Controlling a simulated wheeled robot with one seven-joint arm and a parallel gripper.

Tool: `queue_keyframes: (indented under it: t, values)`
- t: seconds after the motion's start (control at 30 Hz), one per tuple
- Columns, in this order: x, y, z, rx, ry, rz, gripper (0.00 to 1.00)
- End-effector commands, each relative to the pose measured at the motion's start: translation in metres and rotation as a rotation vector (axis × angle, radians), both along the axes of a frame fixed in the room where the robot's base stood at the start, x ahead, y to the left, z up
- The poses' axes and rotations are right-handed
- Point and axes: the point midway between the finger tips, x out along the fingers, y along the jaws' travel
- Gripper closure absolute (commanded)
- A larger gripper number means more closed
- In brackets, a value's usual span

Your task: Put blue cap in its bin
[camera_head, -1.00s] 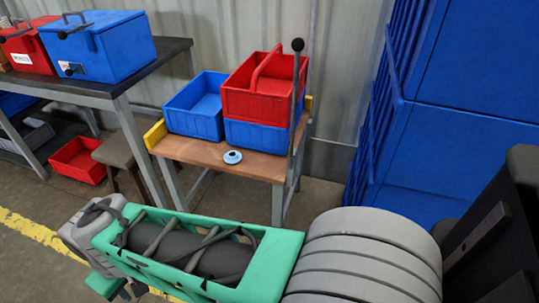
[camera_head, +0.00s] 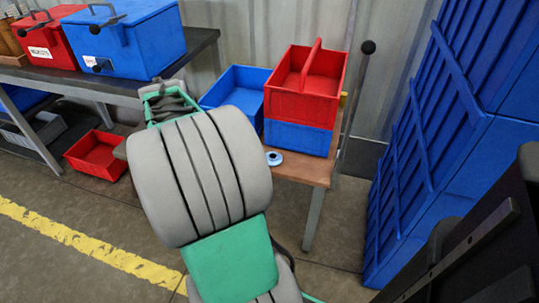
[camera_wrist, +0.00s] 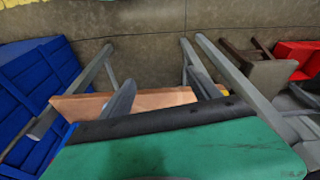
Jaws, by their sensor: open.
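The blue cap (camera_head: 274,158), a small light-blue disc with a dark centre, lies on the wooden tabletop (camera_head: 300,170), just in front of the stacked bins. An open blue bin (camera_head: 240,78) stands on the same table, partly hidden by my arm. A second blue bin (camera_head: 298,137) sits under a red handled tote (camera_head: 303,100). I cannot tell which bin is the cap's. My gripper (camera_wrist: 161,92) shows in the wrist view with its fingers apart, over part of the tabletop (camera_wrist: 150,99). The cap is not visible there, and my arm hides the fingers in the head view.
A thin post with a black knob (camera_head: 367,48) rises at the table's right side. A tall blue crate stack (camera_head: 450,130) stands at right. A workbench (camera_head: 205,40) with red and blue boxes is at left. A red bin (camera_head: 95,153) lies on the floor.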

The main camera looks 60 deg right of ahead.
Motion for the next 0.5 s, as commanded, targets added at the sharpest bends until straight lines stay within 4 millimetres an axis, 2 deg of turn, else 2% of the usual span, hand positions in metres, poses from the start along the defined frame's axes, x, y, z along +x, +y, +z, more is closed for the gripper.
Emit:
queue_keyframes:
  t: [0.03,0.1,0.2,0.3,0.5]
  values:
    - [-0.023,-0.054,-0.002,-0.007,0.003,-0.201,0.24]
    - [-0.056,-0.113,-0.006,-0.025,-0.005,-0.441,0.18]
    - [-0.096,-0.162,-0.012,-0.046,-0.013,-0.662,0.16]
    - [-0.114,-0.18,-0.02,-0.054,-0.016,-0.749,0.16]
    - [-0.118,-0.187,-0.046,-0.056,-0.017,-0.752,0.16]
